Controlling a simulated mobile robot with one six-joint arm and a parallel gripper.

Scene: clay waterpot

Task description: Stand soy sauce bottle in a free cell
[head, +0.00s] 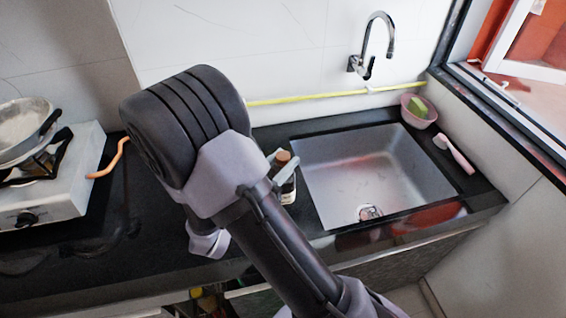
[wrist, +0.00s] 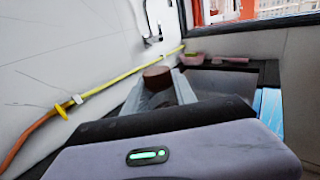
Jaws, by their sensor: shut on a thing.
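The soy sauce bottle (head: 289,190) is dark with a brown cap and stands roughly upright on or just above the black counter, left of the sink. I cannot tell whether its base touches the counter. My gripper (head: 281,169) is shut on it near the top, a grey finger on either side. In the wrist view the brown cap (wrist: 157,73) shows between the fingers, and the bottle's body is hidden. My arm covers much of the counter in the head view. No holder with cells can be made out in either view.
The sink (head: 375,170) lies right of the bottle, with a tap (head: 372,40) above. A pink bowl (head: 419,112) with a green sponge and a brush (head: 455,153) are at the right. A stove (head: 50,175) with a pan stands left. A yellow hose (head: 310,97) runs along the wall.

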